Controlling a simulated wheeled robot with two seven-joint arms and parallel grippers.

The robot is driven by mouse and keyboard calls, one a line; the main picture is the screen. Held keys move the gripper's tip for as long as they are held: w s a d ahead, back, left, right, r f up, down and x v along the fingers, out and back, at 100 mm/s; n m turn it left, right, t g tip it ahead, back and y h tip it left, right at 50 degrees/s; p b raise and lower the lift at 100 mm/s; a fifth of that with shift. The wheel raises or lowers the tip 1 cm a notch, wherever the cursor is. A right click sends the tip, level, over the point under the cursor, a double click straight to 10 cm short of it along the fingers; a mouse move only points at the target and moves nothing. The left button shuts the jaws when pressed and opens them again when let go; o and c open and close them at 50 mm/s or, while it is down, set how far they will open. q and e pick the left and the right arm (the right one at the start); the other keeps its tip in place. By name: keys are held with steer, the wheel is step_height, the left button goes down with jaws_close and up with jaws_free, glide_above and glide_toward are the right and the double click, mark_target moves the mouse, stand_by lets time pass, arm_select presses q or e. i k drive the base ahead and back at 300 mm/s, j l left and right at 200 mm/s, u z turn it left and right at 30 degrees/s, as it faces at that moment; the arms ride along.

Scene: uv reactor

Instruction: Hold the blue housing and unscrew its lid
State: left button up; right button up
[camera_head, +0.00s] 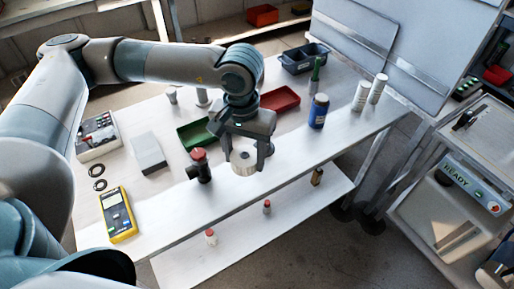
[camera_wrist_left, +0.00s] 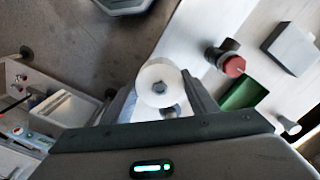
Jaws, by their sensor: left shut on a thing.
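A blue housing (camera_head: 318,112), a dark blue upright cylinder with a pale band, stands on the table right of my left gripper. Its top is small in this view, so its lid's state cannot be made out. My left gripper (camera_head: 247,160) points down over the table's front part and is shut on a white round piece (camera_head: 243,156). In the left wrist view the white round piece (camera_wrist_left: 158,82) shows a flat face with a small dark centre, between the fingers. The gripper is apart from the blue housing. My right gripper is in no view.
A black fitting with a red cap (camera_head: 199,157) stands close left of the gripper. Green (camera_head: 197,134) and red (camera_head: 280,101) trays lie behind. White bottles (camera_head: 362,96) stand at right. A yellow meter (camera_head: 118,214) and grey block (camera_head: 149,152) lie left. The table's front edge is near.

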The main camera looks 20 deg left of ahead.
mark_target(318, 114)
steer(key=i+u, duration=0.1)
steer(key=u, duration=0.35)
steer(key=i+l+u, duration=0.1)
steer(key=u, duration=0.35)
steer(key=l+u, duration=0.25)
steer(key=u, duration=0.2)
steer(key=i+l+u, duration=0.15)
steer(key=l, duration=0.3)
steer(key=i+l+u, duration=0.1)
steer(key=l, duration=0.35)
steer(key=i+l+u, duration=0.15)
steer(key=l, duration=0.35)
steer(key=i+l+u, duration=0.1)
steer(key=l, duration=0.4)
